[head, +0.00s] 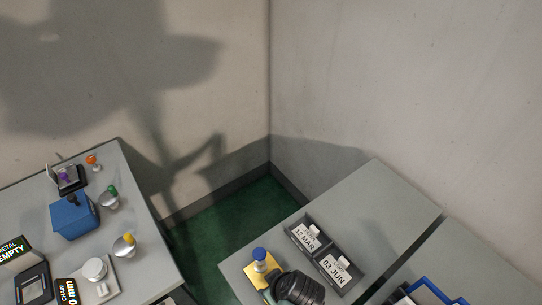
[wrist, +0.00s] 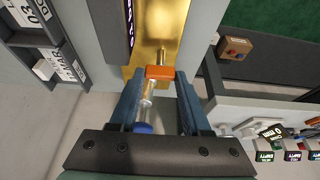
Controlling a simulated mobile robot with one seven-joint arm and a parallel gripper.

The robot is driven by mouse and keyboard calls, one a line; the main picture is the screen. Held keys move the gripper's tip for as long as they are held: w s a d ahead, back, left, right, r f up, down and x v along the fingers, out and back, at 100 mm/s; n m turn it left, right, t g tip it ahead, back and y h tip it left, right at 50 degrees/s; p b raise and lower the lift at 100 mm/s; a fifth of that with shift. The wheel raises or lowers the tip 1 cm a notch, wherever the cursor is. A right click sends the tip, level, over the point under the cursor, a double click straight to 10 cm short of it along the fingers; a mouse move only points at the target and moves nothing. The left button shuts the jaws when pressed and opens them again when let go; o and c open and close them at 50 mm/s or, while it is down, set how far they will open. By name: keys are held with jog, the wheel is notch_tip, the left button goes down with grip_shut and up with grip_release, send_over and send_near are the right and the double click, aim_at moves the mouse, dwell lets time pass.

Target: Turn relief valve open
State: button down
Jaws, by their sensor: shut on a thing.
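The fixture with a golden-yellow plate (wrist: 176,30) stands on the right-hand table; its yellow base (head: 257,274) and blue round knob (head: 260,254) show in the head view. In the wrist view an orange handle piece (wrist: 159,72) lies in front of the plate, with a short brass stem beyond it. My gripper (wrist: 159,78) has its two blue fingers on either side of the orange piece, shut on it. A clear stem and the blue knob (wrist: 143,127) lie between the fingers, nearer the palm. The fingers partly hide the fixture; the valve's turn angle cannot be told.
A dark tray with date cards (head: 322,256) stands close to the fixture. The left table (head: 135,195) carries a blue box (head: 73,216), colored-knob pieces and signs. A blue-handled item (head: 432,290) is at the lower right. Green floor (head: 225,220) separates the tables.

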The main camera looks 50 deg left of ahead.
jog(key=shift+c, duration=1.8)
grip_release()
jog(key=shift+r, duration=0.1)
jog(key=b+v, duration=0.2)
jog(key=v, duration=1.1)
